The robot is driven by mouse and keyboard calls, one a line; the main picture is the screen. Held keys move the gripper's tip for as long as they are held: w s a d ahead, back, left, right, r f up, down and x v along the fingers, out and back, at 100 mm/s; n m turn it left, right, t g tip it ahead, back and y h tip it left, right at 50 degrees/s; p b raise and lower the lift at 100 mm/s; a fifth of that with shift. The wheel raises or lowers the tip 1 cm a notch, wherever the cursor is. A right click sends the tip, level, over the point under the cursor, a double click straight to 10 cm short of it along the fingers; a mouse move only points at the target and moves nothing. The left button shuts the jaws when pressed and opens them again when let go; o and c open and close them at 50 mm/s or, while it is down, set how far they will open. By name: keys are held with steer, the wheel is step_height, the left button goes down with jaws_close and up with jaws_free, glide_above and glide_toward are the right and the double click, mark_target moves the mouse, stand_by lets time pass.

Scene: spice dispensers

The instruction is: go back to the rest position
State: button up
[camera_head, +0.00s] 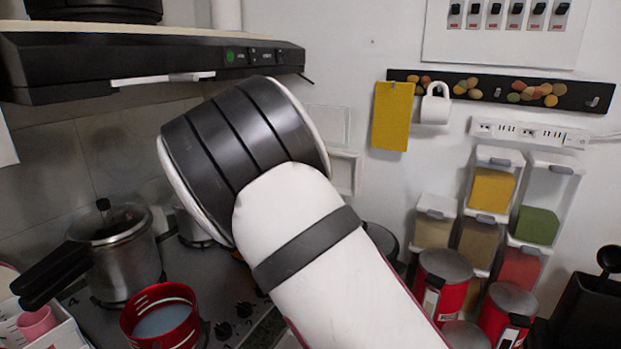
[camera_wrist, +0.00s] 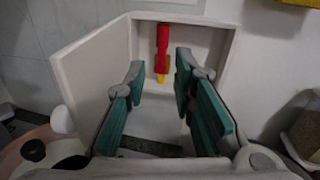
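My gripper (camera_wrist: 160,78) shows in the wrist view with its two green-padded fingers apart and nothing between them. It is in front of an open white wall box (camera_wrist: 91,75). A red and yellow object (camera_wrist: 162,46) is in the box, beyond the fingertips, and appears apart from them. In the head view my raised white and black arm fills the middle and hides my gripper. The spice dispensers stand at the right, with yellow (camera_head: 491,190), brown (camera_head: 478,243), green (camera_head: 537,225) and red (camera_head: 519,268) contents.
A black range hood (camera_head: 150,62) hangs at upper left above the stove. A steel pressure cooker (camera_head: 124,262) and a red pot (camera_head: 160,318) are on the left. Red canisters (camera_head: 444,280) stand at lower right.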

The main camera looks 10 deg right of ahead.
steer(key=s+d+r+m+g+h, duration=0.2)
steer(key=s+d+m, duration=0.2)
steer(key=d, duration=0.2)
steer(key=s+d+r+m+g+h, duration=0.1)
steer(key=s+d+r+m+g, duration=0.15)
steer(key=d+m, duration=0.3)
steer(key=s+d+m+g+y, duration=0.1)
steer(key=s+d+m+g, duration=0.65)
steer(key=s, duration=0.75)
steer(key=s+m+y, duration=0.4)
steer(key=s+m, duration=0.4)
steer(key=s, duration=0.6)
steer(key=s+a+m+t+y, duration=0.1)
steer(key=s+a+m+y, duration=0.4)
steer(key=s+a, duration=0.4)
steer(key=s+m, duration=0.1)
steer(key=s, duration=0.3)
steer(key=shift+s+m+y, duration=0.15)
steer(key=shift+m+y, duration=0.15)
